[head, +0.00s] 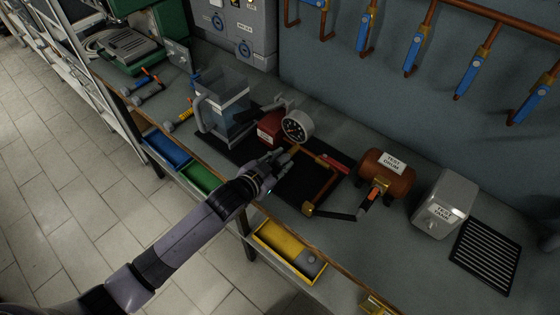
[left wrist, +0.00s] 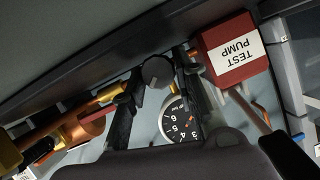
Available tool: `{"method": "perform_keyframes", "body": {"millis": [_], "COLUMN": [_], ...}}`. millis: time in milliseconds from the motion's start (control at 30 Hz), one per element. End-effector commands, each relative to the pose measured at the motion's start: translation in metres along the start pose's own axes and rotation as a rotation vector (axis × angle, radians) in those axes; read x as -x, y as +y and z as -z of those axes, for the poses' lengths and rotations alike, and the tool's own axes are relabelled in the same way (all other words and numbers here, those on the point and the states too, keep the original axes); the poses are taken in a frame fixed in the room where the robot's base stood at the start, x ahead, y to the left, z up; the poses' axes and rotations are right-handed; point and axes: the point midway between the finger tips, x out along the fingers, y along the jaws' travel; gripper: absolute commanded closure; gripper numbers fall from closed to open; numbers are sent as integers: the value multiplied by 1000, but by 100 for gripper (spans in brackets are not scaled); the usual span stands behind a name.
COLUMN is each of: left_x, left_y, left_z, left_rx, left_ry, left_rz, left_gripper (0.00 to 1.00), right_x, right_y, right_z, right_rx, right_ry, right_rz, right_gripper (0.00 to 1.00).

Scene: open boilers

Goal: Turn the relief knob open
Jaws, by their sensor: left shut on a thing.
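The relief knob (left wrist: 157,72) is a dark round knob in the left wrist view, between the two fingers of my left gripper (left wrist: 160,75). The gripper is shut on it. In the head view my left gripper (head: 279,158) reaches over the bench beside the red test pump (head: 269,128) and hides the knob. A round pressure gauge (head: 297,126) stands just behind the gripper. The gauge (left wrist: 177,121) and the pump (left wrist: 235,50) also show in the left wrist view. How far the knob is turned I cannot tell. My right gripper is not in view.
A clear water tank (head: 224,103) stands left of the pump. Copper pipe (head: 325,188) runs over the black mat right of my gripper. A copper test drum (head: 385,172) and grey test box (head: 441,204) stand farther right. Blue-handled tools (head: 416,50) hang behind.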

Motion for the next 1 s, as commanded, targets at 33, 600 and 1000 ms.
{"method": "perform_keyframes", "body": {"millis": [33,600,1000], "left_x": [0,0,0], "left_y": [0,2,1], "left_z": [0,0,0], "left_rx": [0,-116,-115], "left_ry": [-1,0,0], "left_rz": [0,48,47], "left_gripper": [94,100,55], "right_x": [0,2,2], "right_y": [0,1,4], "right_z": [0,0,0], "right_rx": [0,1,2], "right_ry": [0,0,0], "right_rz": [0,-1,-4], "right_gripper": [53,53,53]}}
